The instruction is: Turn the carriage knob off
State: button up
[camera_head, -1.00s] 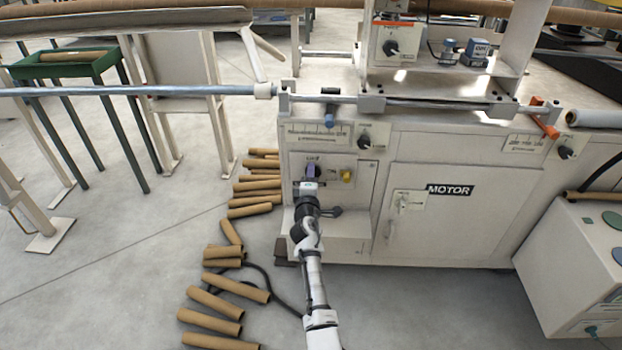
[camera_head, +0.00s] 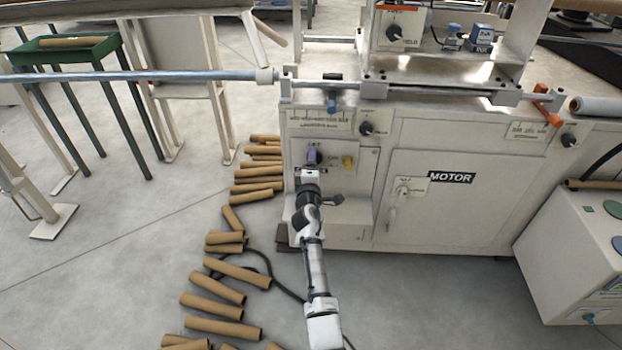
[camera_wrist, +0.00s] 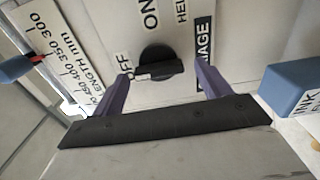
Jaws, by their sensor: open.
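The carriage knob (camera_wrist: 160,66) is black, on a white panel, and shows in the wrist view between the two purple fingers of my gripper (camera_wrist: 162,70). A white mark at the knob's left end lies close to the OFF lettering. ON stands farther up, and a dark label ending in "AGE" is to the right. The fingers are open, with a gap to the knob on both sides. In the head view, my gripper (camera_head: 312,162) is in front of the left panel of the white machine (camera_head: 450,215) and hides the knob.
A length scale (camera_wrist: 62,65) and blue blocks (camera_wrist: 305,90) flank the knob in the wrist view. Cardboard tubes (camera_head: 235,270) lie on the floor at left.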

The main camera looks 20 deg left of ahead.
jog(key=p+v, duration=0.2)
jog(key=v, duration=1.1)
jog(key=shift+s+r, duration=0.1)
jog(key=shift+r, duration=0.05)
